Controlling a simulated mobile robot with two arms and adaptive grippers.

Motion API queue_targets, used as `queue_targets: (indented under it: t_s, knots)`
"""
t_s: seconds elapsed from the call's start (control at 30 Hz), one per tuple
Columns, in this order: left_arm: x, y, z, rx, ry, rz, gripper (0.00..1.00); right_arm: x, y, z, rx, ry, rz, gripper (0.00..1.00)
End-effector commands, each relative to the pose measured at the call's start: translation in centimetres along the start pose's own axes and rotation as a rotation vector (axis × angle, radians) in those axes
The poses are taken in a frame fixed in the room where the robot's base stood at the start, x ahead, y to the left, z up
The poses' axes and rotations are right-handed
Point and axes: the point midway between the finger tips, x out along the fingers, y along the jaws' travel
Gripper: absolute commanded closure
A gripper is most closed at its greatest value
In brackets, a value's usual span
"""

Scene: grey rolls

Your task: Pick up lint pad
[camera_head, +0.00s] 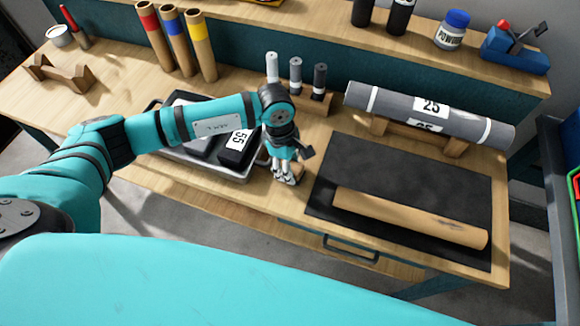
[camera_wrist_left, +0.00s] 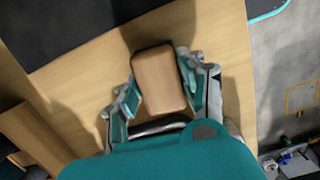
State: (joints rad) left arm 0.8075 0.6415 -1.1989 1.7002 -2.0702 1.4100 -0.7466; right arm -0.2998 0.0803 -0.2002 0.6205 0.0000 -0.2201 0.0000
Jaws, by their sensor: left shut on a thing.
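A tan-brown block with rounded corners, which looks like the lint pad (camera_wrist_left: 160,82), sits between the fingers of my left gripper (camera_wrist_left: 158,92) in the left wrist view. The fingers press on its two sides, so the gripper is shut on it. In the head view my left gripper (camera_head: 286,174) points down over the bench between the tray and the black mat. The pad cannot be made out there. Whether it touches the bench or hangs just above it is unclear. My right gripper is in neither view.
A black mat (camera_head: 400,168) with a cardboard tube (camera_head: 410,217) lies right of the gripper. Behind it, a grey roll (camera_head: 430,115) rests on wooden stands. A metal tray (camera_head: 197,164) with dark items is at left. Small rolls (camera_head: 295,75) stand in a rack behind.

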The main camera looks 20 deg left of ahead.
Motion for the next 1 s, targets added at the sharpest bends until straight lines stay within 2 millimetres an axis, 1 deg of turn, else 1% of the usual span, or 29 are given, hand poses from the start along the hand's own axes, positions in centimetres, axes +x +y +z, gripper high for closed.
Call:
queue_targets:
  t_s: [0.17, 0.33, 0.47, 0.7, 0.8, 0.9, 1.0]
  knots:
    - [-1.0, 0.1, 0.2, 0.002, -0.001, 0.003, 0.92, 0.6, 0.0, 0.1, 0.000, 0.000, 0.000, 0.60]
    - [-3.3, 0.1, 0.5, 0.003, 0.000, 0.006, 0.92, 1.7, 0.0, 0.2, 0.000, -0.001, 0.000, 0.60]
    - [-3.3, -2.9, 0.8, 0.005, 0.000, 0.000, 0.92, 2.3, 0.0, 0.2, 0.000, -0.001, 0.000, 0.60]
    - [-3.6, -9.4, 1.8, 0.006, 0.000, -0.001, 0.92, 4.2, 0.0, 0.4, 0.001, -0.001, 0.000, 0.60]
    - [-3.9, -11.8, 2.2, 0.004, -0.001, -0.001, 0.92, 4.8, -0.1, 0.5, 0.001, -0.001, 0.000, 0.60]
    - [-4.1, -13.6, 2.5, 0.004, -0.001, 0.001, 0.92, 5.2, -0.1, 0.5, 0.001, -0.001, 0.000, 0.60]
    - [-4.3, -14.8, 2.7, 0.002, 0.000, 0.001, 0.92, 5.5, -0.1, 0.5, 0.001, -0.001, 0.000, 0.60]
